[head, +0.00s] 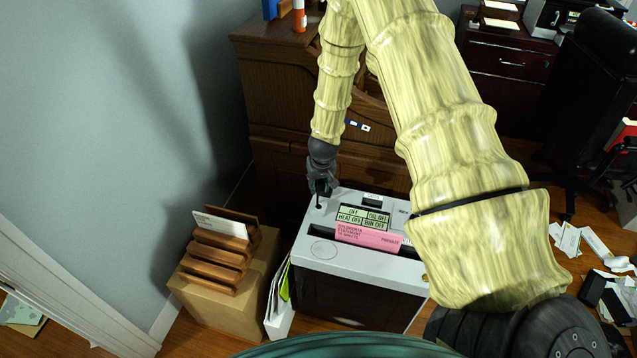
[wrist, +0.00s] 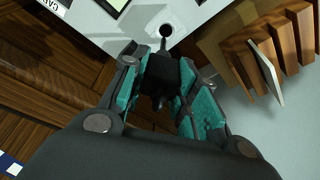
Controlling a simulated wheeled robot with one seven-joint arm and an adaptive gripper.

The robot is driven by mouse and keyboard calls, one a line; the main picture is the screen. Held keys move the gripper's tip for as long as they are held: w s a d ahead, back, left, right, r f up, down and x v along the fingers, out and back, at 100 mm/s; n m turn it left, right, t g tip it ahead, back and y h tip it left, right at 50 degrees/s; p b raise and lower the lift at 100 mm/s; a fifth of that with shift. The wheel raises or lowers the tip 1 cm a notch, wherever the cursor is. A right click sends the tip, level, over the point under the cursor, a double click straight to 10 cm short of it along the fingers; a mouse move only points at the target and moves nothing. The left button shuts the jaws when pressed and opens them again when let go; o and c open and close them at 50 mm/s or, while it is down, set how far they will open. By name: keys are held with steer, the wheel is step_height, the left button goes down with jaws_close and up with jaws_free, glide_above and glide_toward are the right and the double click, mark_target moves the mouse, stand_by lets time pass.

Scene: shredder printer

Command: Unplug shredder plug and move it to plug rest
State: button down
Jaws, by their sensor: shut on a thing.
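The shredder (head: 355,270) is a grey-white box with a dark front, labels and a pink sheet on top. My gripper (head: 320,188) is over its back left corner, pointing down. In the wrist view its teal-padded fingers (wrist: 163,85) are closed on a black plug (wrist: 157,76). A thin dark stem runs from the plug towards a dark round spot (wrist: 167,31) on the shredder top. I cannot tell whether the stem is in that spot or above it. The fingers hide much of the plug in the head view. I cannot identify the plug rest for certain.
A cardboard box (head: 186,299) with a wooden letter rack (head: 213,262) stands left of the shredder. A wooden desk (head: 275,105) is close behind. Folders (head: 279,300) stand between box and shredder. Papers litter the floor at right.

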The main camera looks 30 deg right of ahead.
mark_target(319, 191)
steer(key=shift+f+b, duration=1.5)
steer(key=shift+f, duration=1.15)
steer(key=shift+f+b, duration=0.9)
steer(key=shift+f, duration=0.85)
steer(key=c, duration=1)
jaws_free()
steer(key=shift+r, duration=0.15)
steer(key=v, duration=1.1)
steer(key=shift+s+r, duration=0.2)
steer(key=shift+r, duration=0.15)
steer(key=shift+a, duration=0.1)
